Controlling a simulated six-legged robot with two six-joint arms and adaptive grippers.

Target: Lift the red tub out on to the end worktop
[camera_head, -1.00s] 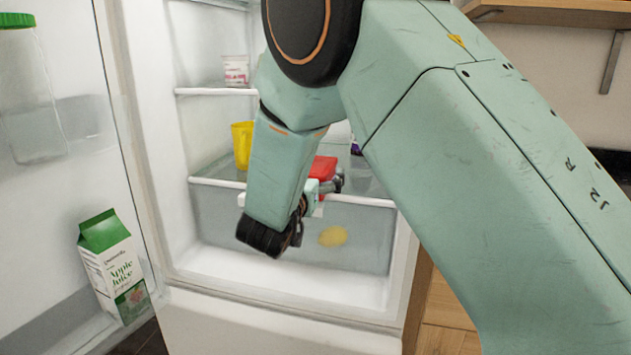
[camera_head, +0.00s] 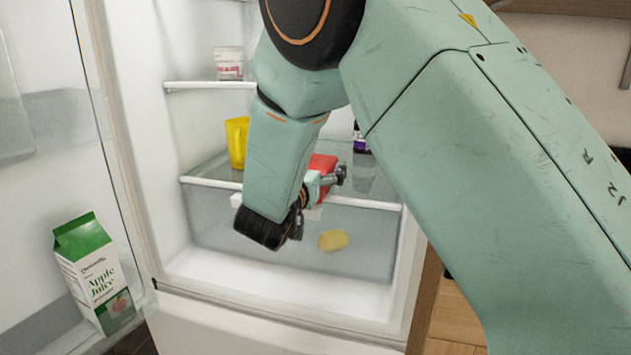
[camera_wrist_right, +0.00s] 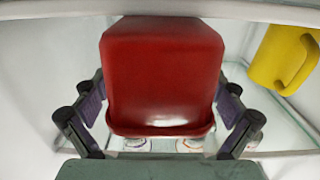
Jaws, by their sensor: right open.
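The red tub (camera_head: 324,162) stands on a glass shelf inside the open fridge, partly hidden by my right arm in the head view. In the right wrist view, the red tub (camera_wrist_right: 163,72) fills the upper middle, wider at its near edge. My right gripper (camera_wrist_right: 160,112) is open, with one dark finger on each side of the tub; I cannot tell whether they touch it. In the head view, the right gripper (camera_head: 326,180) is at the shelf's front edge, mostly behind my forearm. My left gripper and the end worktop are not visible.
A yellow cup (camera_head: 237,142) stands left of the tub. A dark bottle with a purple label (camera_head: 360,138) is at right. A white container (camera_head: 229,63) is on the shelf above. A clear drawer (camera_head: 215,225) lies below. The open door holds a juice carton (camera_head: 95,272).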

